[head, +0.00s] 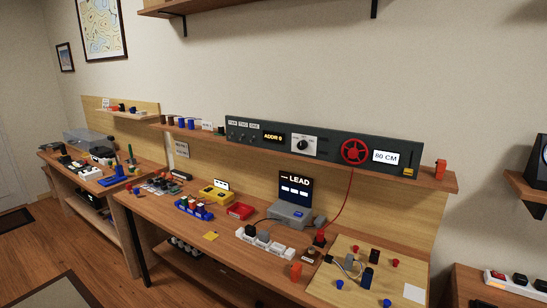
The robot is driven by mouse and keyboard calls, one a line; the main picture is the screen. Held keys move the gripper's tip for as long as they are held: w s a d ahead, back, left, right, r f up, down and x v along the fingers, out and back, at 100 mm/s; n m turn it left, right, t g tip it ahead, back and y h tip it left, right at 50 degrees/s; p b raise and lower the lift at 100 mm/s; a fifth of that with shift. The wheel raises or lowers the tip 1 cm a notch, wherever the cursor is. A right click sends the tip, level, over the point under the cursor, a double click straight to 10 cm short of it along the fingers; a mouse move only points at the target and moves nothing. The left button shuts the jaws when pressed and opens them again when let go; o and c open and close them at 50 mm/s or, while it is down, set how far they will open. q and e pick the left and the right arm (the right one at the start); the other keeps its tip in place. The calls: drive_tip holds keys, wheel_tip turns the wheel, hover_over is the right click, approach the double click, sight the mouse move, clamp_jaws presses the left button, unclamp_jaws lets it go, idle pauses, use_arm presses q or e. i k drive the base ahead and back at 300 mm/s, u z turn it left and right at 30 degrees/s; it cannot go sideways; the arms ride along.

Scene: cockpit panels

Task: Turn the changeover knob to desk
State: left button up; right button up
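A dark panel (330,148) stands on the raised shelf behind the bench. A round black knob (302,145) with a white pointer mark sits on a white plate at the panel's middle; its lettering is too small to read, so I cannot confirm that it is the changeover knob or tell which label it points at. Small toggle switches (242,137) under white labels are at the panel's left end. Neither of my grippers is in view.
The panel also has an "ADDR 6" display (273,137), a red handwheel (355,151), an "80 CM" display (385,156) and a yellow slider (408,171). Below on the bench are a grey box (290,214) with a "LEAD" screen (295,188), a red tray (240,211) and a wired board (350,285).

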sight(303, 145)
drive_tip(key=z, duration=0.05)
drive_tip(key=k, duration=0.2)
drive_tip(key=z, duration=1)
drive_tip(key=i, duration=0.5)
drive_tip(key=z, duration=0.05)
